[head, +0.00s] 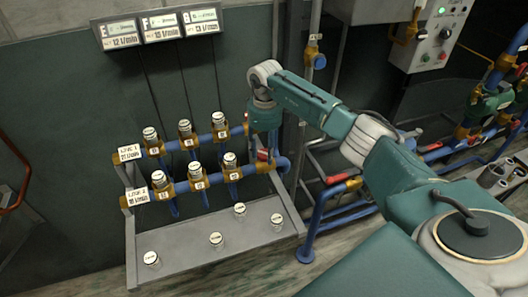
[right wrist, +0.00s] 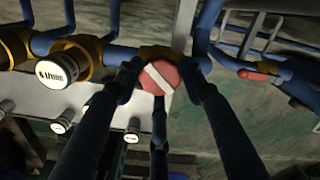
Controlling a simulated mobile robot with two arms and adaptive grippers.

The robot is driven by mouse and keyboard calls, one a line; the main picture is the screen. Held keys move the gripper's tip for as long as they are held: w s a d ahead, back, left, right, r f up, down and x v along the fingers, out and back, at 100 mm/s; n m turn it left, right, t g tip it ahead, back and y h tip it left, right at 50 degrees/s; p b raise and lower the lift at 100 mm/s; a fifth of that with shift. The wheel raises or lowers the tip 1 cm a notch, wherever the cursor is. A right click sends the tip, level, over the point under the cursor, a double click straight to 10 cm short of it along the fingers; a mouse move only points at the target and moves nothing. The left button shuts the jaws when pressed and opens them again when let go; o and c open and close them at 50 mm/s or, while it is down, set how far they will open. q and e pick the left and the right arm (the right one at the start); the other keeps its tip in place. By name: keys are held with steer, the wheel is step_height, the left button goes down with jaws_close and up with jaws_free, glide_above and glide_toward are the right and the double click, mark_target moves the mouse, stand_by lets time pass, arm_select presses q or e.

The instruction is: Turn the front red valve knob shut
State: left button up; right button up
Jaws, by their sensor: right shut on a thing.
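The red valve knob (right wrist: 160,77), round with a white bar across its face, sits on a brass fitting at the right end of a blue pipe. In the right wrist view my right gripper (right wrist: 160,73) has its dark fingers around the knob, one on each side and one below, shut on it. The white bar runs diagonally, from upper left to lower right. In the head view my right arm comes in from the right and its wrist (head: 264,113) points down at the right end of the pipe rows. My left gripper is not in view.
Two blue pipe rows carry several white-capped valves (head: 185,126) left of my wrist. Below is a grey shelf (head: 180,255) with several loose white caps (head: 216,239). Three displays (head: 160,27) hang above. Red-handled pipes (head: 340,178) stand to the right.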

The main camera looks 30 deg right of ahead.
mark_target(266, 155)
steer(key=m, duration=0.5)
steer(key=shift+s+d+m, duration=0.2)
steer(key=shift+m, duration=0.2)
steer(key=m, duration=0.3)
steer(key=shift+a+m, duration=0.1)
steer(key=shift+m, duration=0.2)
steer(key=shift+f+m, duration=0.1)
steer(key=shift+m, duration=0.2)
steer(key=shift+a, duration=0.1)
steer(key=o, duration=1.2)
steer(key=shift+s, duration=0.15)
steer(key=shift+c, duration=0.2)
steer(key=shift+r, duration=0.35)
step_height(266, 155, up, 12)
steer(key=shift+f, duration=0.2)
